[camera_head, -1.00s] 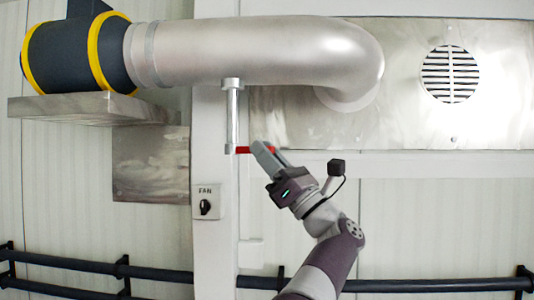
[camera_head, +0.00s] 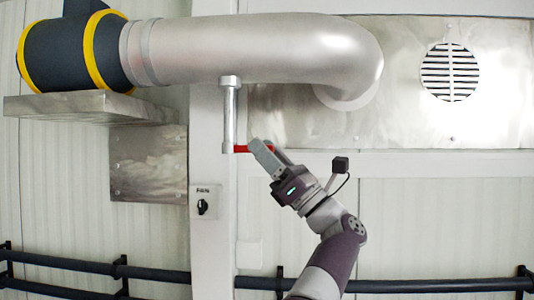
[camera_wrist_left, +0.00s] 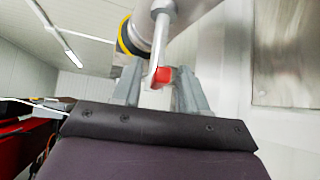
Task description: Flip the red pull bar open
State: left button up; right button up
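The red pull bar (camera_head: 240,149) is short and sticks out to the right from the lower end of a vertical metal rod (camera_head: 229,118) below the big duct. My left gripper (camera_head: 264,154) is at the bar's right end and hides part of it; a little red also shows behind the fingers. In the left wrist view the red bar (camera_wrist_left: 161,76) lies between my two spread fingers (camera_wrist_left: 156,88), closer to the right finger, with a gap on the left. The gripper looks open around the bar. My right gripper is out of view.
A large silver duct (camera_head: 250,52) runs overhead from a dark blower with yellow rings (camera_head: 70,52) on a metal shelf (camera_head: 85,106). A FAN switch box (camera_head: 204,203) sits on the post below. Dark rails (camera_head: 70,264) run along the wall.

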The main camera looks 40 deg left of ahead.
pick_arm(q)
jog(key=shift+w+d+f+b, duration=0.1)
jog(key=shift+f+b, duration=0.2)
jog(key=shift+f, duration=0.05)
jog(key=b+v, duration=0.7)
jog(key=v, duration=0.5)
jog(key=shift+d+r, duration=0.1)
